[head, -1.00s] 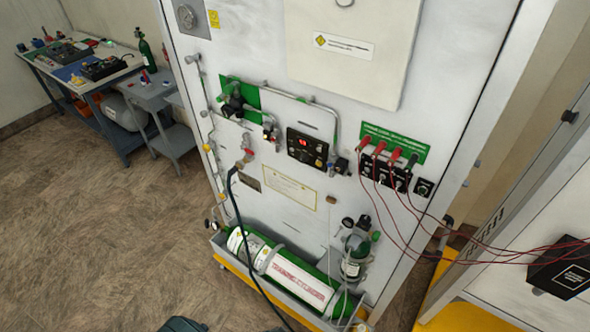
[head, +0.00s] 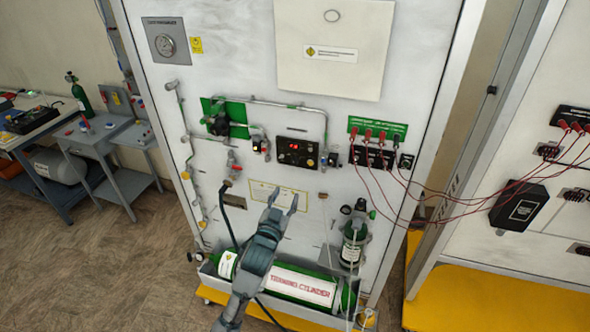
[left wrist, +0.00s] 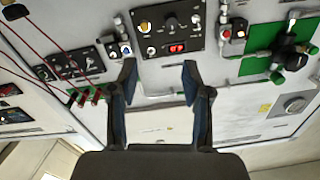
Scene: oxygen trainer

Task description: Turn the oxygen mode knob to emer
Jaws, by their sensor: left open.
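The black oxygen control panel (head: 298,152) with a red lit display is on the white trainer board. It shows upside down in the left wrist view (left wrist: 165,35), with several small knobs and switches around the display. I cannot read the labels, so I cannot tell which knob is the mode knob or where it points. My left gripper (head: 284,197) is open and empty in front of the board, below the panel in the head view. In the left wrist view its two fingertips (left wrist: 160,68) are apart, with the panel beyond them. My right gripper is not in view.
Green valve fittings (head: 218,118) and pipes stand out left of the panel. Red plugs with thin cables (head: 375,135) are to its right. A green and white training cylinder (head: 300,285) lies at the board's foot. A workbench (head: 30,135) is at the far left.

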